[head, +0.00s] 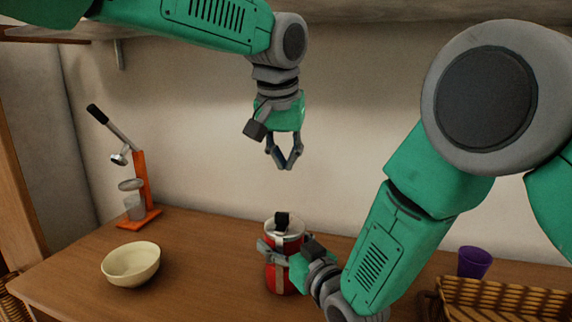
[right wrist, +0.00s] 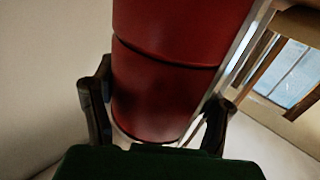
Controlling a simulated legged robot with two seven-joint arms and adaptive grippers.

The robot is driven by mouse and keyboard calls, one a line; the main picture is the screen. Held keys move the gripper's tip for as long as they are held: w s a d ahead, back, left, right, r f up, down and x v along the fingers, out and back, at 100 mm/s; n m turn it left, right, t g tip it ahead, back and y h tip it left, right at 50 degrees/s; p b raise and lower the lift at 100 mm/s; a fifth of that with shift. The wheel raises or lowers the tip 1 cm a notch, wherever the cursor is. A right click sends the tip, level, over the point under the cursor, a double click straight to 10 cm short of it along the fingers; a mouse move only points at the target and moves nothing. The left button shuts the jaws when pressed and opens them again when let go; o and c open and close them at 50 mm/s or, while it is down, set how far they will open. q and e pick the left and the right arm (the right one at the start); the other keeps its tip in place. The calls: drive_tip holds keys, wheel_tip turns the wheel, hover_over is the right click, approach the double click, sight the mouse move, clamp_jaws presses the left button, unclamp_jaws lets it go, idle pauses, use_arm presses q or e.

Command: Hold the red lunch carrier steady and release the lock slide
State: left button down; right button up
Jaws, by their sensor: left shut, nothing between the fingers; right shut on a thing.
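The red lunch carrier (head: 283,279) stands upright on the wooden table, with a silver lid and a black knob on top. My right gripper (head: 271,252) is shut on its body from the right, around its upper part. In the right wrist view the red carrier (right wrist: 165,75) fills the middle, between the two dark fingers (right wrist: 160,115), and a silver side strip runs along its right. My left gripper (head: 284,166) is in the air above the carrier, fingertips together and empty, well apart from the lid. I cannot make out the lock slide.
A cream bowl (head: 131,265) stands left of the carrier. An orange juice press (head: 142,185) with a glass stands behind it at the left. A wicker basket (head: 505,300) and a purple cup (head: 474,262) are at the right. The table between bowl and carrier is clear.

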drive_tip(key=o, duration=1.8)
drive_tip(key=shift+c, duration=0.2)
